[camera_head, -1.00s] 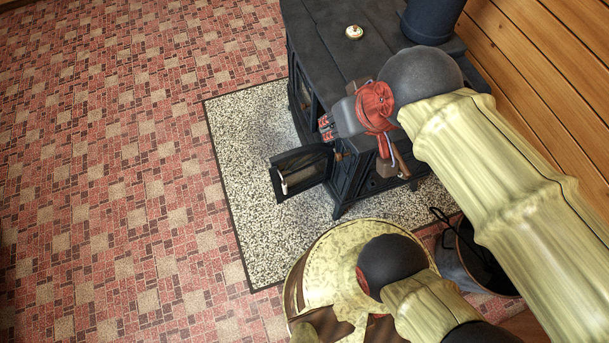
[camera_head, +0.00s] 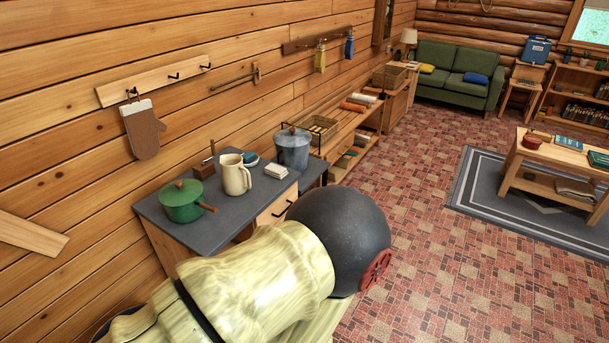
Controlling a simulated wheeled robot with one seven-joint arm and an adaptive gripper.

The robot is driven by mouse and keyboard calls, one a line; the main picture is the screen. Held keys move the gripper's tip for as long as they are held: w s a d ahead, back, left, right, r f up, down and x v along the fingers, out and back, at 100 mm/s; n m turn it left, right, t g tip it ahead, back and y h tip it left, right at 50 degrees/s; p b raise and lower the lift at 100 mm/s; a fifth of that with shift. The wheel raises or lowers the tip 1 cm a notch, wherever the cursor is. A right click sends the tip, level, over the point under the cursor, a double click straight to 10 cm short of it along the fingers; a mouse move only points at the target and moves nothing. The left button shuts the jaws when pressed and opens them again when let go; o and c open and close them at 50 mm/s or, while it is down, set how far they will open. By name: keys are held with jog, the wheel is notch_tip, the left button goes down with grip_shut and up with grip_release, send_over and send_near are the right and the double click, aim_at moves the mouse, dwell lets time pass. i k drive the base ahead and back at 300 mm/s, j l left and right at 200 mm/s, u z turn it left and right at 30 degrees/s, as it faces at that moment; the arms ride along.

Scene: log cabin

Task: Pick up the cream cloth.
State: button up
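A small cream-white folded stack (camera_head: 276,171), which looks like the cream cloth, lies on the dark grey top of a low cabinet (camera_head: 238,211). It is to the right of a cream jug (camera_head: 235,175) and in front of a lidded metal pot (camera_head: 292,148). My arm crosses the lower middle of the view and hides the front of the cabinet. My gripper is out of view, so its state and its distance from the cloth do not show.
A green lidded pot (camera_head: 182,201) and a small wooden grinder (camera_head: 204,167) share the cabinet top. An oven mitt (camera_head: 143,130) hangs on the wall above. A long wooden bench (camera_head: 350,122) continues along the wall.

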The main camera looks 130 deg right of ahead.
aim_at(273, 169)
jog(key=z, duration=4.35)
jog(key=k+l+u, duration=0.1)
jog(key=l+u, duration=0.25)
jog(key=l, duration=0.25)
